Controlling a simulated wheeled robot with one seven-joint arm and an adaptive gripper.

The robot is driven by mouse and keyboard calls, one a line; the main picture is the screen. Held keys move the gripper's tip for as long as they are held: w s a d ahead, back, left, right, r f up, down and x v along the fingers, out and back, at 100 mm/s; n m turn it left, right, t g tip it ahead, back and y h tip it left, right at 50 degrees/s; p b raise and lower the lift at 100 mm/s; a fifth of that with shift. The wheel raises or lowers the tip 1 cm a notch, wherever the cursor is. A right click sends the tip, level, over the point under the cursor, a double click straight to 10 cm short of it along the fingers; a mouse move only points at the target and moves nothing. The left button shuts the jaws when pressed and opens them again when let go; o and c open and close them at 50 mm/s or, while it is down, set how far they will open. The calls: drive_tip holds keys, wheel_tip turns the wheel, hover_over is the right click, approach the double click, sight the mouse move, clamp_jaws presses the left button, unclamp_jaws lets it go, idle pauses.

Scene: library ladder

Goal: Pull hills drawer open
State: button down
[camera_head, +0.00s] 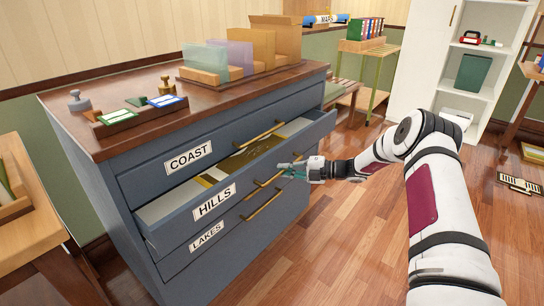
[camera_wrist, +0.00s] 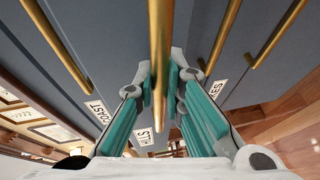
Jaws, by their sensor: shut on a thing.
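The hills drawer (camera_head: 170,225), with a grey-blue front and a white HILLS label (camera_head: 214,202), stands partly out of the cabinet. Papers and a brassy map (camera_head: 243,160) show inside it. Its brass bar handle (camera_wrist: 158,45) runs down the middle of the wrist view, between the teal fingers. My gripper (camera_head: 287,170) is shut on this handle, in front of the drawer; it also shows in the wrist view (camera_wrist: 160,82). The HILLS label appears again near the fingers (camera_wrist: 145,141). Part of the handle is hidden by my gripper in the head view.
The coast drawer (camera_head: 140,180) above and lakes drawer (camera_head: 180,260) below look shut, each with a brass handle. Stamps, a card tray (camera_head: 137,117) and upright folders (camera_head: 225,60) stand on the cabinet top. A wooden table (camera_head: 30,235) is at left. Wooden floor (camera_head: 350,240) lies open in front.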

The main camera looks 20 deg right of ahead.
drive_tip(key=s+d+p, duration=0.6)
drive_tip(key=s+d, duration=0.7)
drive_tip(key=s, duration=0.5)
drive_tip(key=shift+s+d, duration=0.15)
drive_tip(key=shift+d, duration=0.1)
drive_tip(key=c, duration=1.7)
unclamp_jaws()
drive_tip(key=shift+o, duration=0.2)
drive_tip(key=v, duration=1.1)
drive_tip(key=shift+s+d, duration=0.25)
drive_tip(key=shift+d, duration=0.1)
drive_tip(key=shift+r, duration=0.1)
drive_tip(key=shift+r, duration=0.1)
